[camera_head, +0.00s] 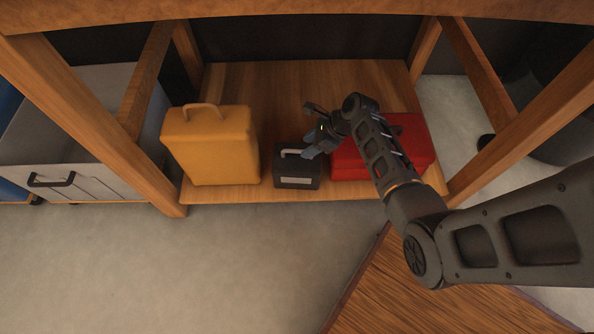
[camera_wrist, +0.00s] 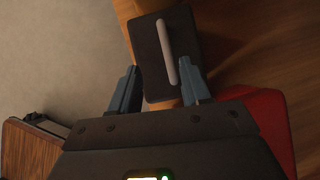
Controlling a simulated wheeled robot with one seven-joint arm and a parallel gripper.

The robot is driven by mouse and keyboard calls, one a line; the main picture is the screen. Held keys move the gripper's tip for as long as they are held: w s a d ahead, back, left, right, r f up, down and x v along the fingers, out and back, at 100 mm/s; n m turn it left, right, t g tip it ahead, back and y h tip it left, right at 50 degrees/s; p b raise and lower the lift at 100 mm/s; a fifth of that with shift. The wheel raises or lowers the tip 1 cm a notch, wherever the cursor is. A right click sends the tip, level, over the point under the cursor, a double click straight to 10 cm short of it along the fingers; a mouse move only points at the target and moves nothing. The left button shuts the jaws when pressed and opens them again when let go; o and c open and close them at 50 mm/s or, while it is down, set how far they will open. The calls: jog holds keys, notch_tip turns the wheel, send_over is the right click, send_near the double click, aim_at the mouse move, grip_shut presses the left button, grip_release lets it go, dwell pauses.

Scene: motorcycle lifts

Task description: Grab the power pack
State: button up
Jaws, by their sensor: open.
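The power pack (camera_head: 297,176) looks like a small dark box with a pale handle and a light label on its front. It sits on the lower wooden shelf between a yellow case and a red box. In the wrist view the power pack (camera_wrist: 165,53) lies just beyond the fingers, with its pale handle (camera_wrist: 166,51) running between them. My gripper (camera_head: 312,150) is open, above and at the right of the power pack's top in the head view. In the wrist view my gripper's fingers (camera_wrist: 161,92) stand apart at either side of the box's near end. I cannot tell whether they touch it.
The yellow case (camera_head: 212,146) stands close at the left, and the red box (camera_head: 412,150) close at the right, partly behind my arm. Wooden table legs and the top (camera_head: 300,8) frame the shelf (camera_head: 260,85). A grey bin (camera_head: 75,160) is at the far left.

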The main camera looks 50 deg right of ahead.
aim_at(297, 151)
jog(key=shift+w+d+f, duration=0.15)
jog(key=shift+d+f, duration=0.15)
jog(key=shift+w+f+b, duration=0.15)
jog(key=shift+f+b, duration=0.2)
jog(key=b+x, duration=0.4)
jog(key=x, duration=0.2)
jog(key=shift+w+f, duration=0.2)
jog(key=shift+w, duration=0.05)
jog(key=shift+c, duration=0.5)
grip_shut()
jog(key=shift+d+r, duration=0.1)
dwell(0.3)
